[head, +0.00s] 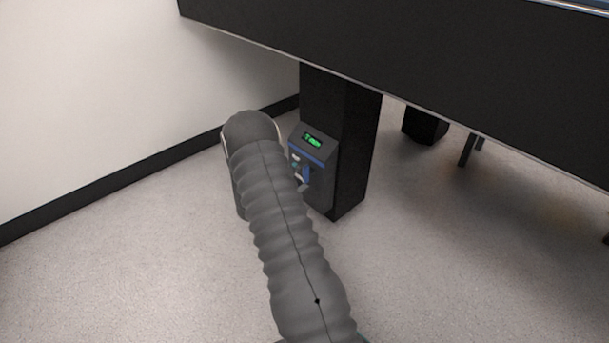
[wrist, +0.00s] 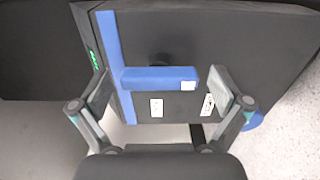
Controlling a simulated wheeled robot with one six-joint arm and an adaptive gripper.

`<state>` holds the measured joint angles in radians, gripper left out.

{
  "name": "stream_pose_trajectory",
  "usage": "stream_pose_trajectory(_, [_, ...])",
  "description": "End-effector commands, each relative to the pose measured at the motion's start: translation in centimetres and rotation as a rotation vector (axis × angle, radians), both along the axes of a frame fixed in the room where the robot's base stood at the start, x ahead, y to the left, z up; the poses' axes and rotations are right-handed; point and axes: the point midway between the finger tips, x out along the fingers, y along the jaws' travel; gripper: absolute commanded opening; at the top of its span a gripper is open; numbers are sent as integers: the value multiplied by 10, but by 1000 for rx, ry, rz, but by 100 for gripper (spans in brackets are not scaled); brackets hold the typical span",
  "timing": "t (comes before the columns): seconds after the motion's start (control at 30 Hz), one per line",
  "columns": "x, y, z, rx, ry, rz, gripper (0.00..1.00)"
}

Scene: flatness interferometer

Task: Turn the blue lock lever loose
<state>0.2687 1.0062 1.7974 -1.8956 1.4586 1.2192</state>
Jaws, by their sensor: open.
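The blue lock lever (wrist: 158,78) is a flat blue bar lying crosswise in the wrist view, with a small white patch at its right end. It sits on the face of a dark control box (wrist: 240,40) and also shows in the head view (head: 305,174), partly beside my arm. My gripper (wrist: 160,87) is open, with one finger near each end of the lever. I cannot tell whether either finger touches it.
The box carries a green display (head: 312,139), a blue strip (wrist: 110,50) and white labels (wrist: 156,107). A blue round part (wrist: 252,121) shows at the box's lower edge. The box is on a black leg (head: 350,150) under a large black slab (head: 430,70). A white wall (head: 110,90) stands left.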

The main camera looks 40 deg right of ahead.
Motion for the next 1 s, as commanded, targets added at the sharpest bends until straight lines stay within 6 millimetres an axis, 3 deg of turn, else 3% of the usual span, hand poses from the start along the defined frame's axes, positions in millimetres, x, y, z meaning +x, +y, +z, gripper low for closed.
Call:
stream_pose_trajectory(0.6, [-7, 102, 0, 0, 1, 3, 100])
stream_pose_trajectory(0.8, [-8, 116, 0, 0, 1, 1, 100])
stream_pose_trajectory(1.0, [-9, 117, 0, 0, 1, 0, 100])
